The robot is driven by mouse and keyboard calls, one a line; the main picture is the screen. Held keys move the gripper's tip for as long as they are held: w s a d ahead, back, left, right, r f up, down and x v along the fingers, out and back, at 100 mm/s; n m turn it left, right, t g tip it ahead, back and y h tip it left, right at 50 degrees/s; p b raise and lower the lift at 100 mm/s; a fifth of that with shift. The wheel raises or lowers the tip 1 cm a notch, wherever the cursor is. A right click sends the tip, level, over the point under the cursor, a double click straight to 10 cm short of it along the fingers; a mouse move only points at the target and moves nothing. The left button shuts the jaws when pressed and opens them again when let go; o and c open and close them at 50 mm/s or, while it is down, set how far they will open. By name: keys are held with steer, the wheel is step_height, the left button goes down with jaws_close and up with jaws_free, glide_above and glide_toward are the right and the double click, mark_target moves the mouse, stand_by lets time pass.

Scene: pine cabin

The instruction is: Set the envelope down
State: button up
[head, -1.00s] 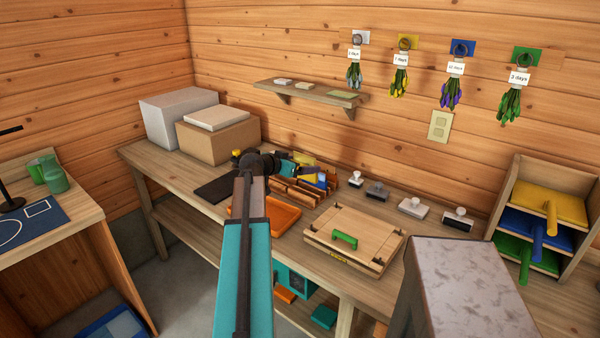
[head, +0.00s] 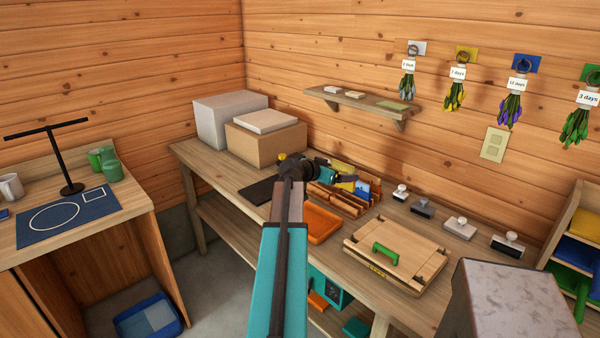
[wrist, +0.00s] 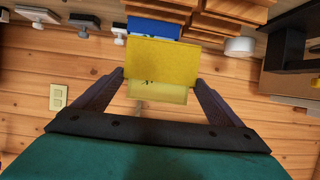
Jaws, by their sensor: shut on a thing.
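A yellow envelope (wrist: 160,62) is between the two dark fingers of my gripper (wrist: 163,80) in the wrist view. My gripper is shut on it. A paler yellow part with small dark marks shows just below it. In the head view my gripper (head: 350,178) is over the wooden sorting rack (head: 335,201) on the workbench, with the yellow envelope (head: 345,186) partly hidden by it. A blue envelope (head: 362,189) stands in the rack close by. I cannot tell whether the yellow envelope touches the rack.
An orange tray (head: 323,225), a dark mat (head: 262,190) and a wooden box with a green handle (head: 396,250) are near the rack. Several stamps (head: 422,209) stand to the right. Cardboard boxes (head: 265,145) stand at the back left. A blue mat (head: 75,215) lies on the left table.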

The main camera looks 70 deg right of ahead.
steer(key=w+a+n+t, duration=0.4)
steer(key=w+a, duration=0.6)
steer(key=w, duration=0.7)
steer(key=w+a+r+n+t, duration=0.1)
steer(key=w+a+n+t, duration=0.35)
steer(key=w+a, duration=0.8)
steer(key=w+a+n+t, duration=0.3)
steer(key=w+a+t, duration=0.25)
steer(key=w, duration=1.55)
steer(key=w+a+r+n+t+y, duration=0.1)
steer(key=w+a+n+y, duration=0.1)
steer(key=w+a, duration=0.5)
steer(key=w+a+n+t+y, duration=0.2)
steer(key=a, duration=0.9)
steer(key=w+a+r+n+t+y, duration=0.1)
steer(key=w+a+n+y, duration=0.1)
steer(key=w+a, duration=0.5)
steer(key=a+r+n+t+y, duration=0.1)
steer(key=a+n+y, duration=0.2)
steer(key=a, duration=1.2)
steer(key=w+a+r+n+y, duration=0.1)
steer(key=a+r+n+y, duration=0.1)
steer(key=a, duration=1.3)
steer(key=shift+a+n+t+y, duration=0.15)
steer(key=shift+n+t+y, duration=0.3)
steer(key=shift+y, duration=0.15)
